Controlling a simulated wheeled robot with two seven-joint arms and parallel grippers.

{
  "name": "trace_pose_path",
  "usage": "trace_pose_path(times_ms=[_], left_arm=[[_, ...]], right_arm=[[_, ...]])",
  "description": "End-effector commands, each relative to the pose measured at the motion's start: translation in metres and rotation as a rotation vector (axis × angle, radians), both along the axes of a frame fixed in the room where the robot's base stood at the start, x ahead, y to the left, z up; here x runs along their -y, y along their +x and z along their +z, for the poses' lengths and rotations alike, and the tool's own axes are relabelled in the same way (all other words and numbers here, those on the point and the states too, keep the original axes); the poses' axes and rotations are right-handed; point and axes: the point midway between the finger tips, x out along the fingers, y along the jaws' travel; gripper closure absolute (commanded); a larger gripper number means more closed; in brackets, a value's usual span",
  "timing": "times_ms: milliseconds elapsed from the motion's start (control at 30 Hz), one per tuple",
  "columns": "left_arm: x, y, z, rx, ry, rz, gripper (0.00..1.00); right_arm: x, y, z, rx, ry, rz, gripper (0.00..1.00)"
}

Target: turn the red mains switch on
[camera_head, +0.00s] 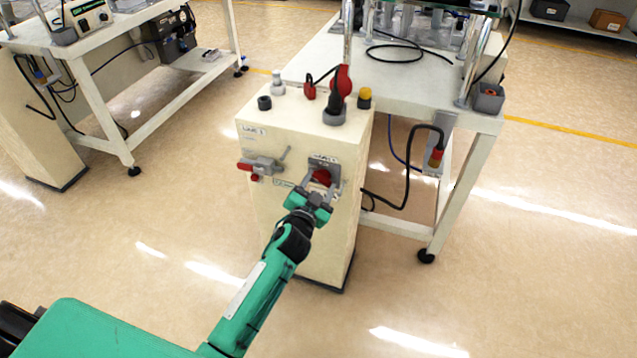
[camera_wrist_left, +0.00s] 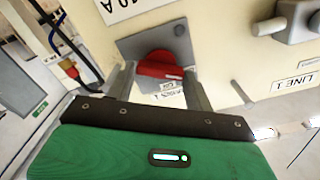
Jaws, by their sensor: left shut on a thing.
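The red mains switch (camera_head: 321,176) is a red rotary knob on a grey plate, on the front of a cream cabinet (camera_head: 300,137). In the left wrist view the red knob (camera_wrist_left: 158,66) sits between two grey fingers, with part of a label reading "ON" beside it. My left gripper (camera_head: 316,185) is at the knob with its fingers on either side, shut on it. The green gripper body hides part of the area around the plate in the head view. My right gripper is not in view.
Left of the switch is a grey fitting with a red part (camera_head: 247,166) and a lever. Plugs and a red connector (camera_head: 341,80) stand on the cabinet's top. A white table (camera_head: 420,95) with cables adjoins at right. The floor in front is clear.

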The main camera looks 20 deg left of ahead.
Motion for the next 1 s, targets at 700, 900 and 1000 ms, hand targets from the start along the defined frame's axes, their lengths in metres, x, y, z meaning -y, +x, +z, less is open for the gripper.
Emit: trace_pose_path(times_ms=[700, 900, 1000], left_arm=[[0.002, 0.0, -0.002, 0.022, 0.681, -0.002, 0.7], [0.002, 0.0, -0.003, 0.027, 0.848, -0.001, 0.7], [0.002, 0.0, -0.003, 0.029, 0.917, -0.001, 0.7]], right_arm=[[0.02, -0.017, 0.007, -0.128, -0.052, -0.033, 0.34], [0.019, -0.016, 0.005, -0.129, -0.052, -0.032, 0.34], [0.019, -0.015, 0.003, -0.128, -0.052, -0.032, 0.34]])
